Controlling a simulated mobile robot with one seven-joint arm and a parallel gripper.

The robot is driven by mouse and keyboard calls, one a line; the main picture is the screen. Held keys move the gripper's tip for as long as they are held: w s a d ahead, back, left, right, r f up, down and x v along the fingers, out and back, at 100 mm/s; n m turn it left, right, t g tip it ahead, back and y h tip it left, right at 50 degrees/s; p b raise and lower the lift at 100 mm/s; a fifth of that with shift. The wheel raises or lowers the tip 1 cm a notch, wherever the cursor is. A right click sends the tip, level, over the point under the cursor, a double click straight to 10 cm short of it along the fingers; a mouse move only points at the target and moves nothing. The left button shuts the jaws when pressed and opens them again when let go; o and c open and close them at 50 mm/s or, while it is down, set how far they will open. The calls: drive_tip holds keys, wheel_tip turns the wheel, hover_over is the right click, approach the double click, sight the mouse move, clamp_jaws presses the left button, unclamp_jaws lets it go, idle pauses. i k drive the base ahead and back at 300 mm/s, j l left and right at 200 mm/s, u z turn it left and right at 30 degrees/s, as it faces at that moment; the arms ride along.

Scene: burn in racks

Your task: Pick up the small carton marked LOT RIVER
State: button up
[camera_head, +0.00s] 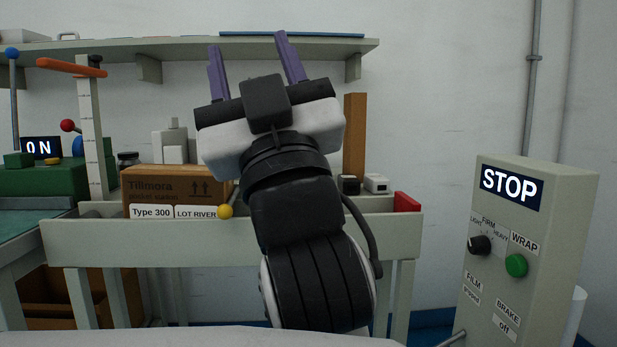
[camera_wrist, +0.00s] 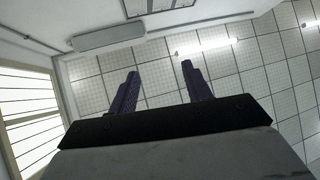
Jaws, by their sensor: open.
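The small brown carton (camera_head: 180,182) sits in the pale trough of the bench in the head view. It carries the name Tillmora and white labels reading Type 300 and LOT RIVER (camera_head: 196,212). A yellow ball (camera_head: 225,211) stands at its front right corner. My gripper (camera_head: 248,55) is raised above and to the right of the carton, pointing upward, with its purple fingers apart and empty. In the wrist view my gripper (camera_wrist: 158,80) faces the ceiling and the carton does not show. My arm hides part of the trough to the right of the carton.
A grey control box (camera_head: 525,240) marked STOP stands at the right. A shelf (camera_head: 200,47) runs along the wall behind my gripper. A post with an orange handle (camera_head: 72,67) rises left of the carton.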

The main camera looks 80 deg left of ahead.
sight(149, 190)
drive_tip(key=u, duration=2.55)
drive_tip(key=i+l+u, duration=0.1)
drive_tip(key=u, duration=0.3)
drive_tip(key=i+l+u, duration=0.1)
drive_tip(key=l+u, duration=0.15)
drive_tip(key=u, duration=0.15)
drive_tip(key=i+l, duration=0.1)
drive_tip(key=l, duration=0.25)
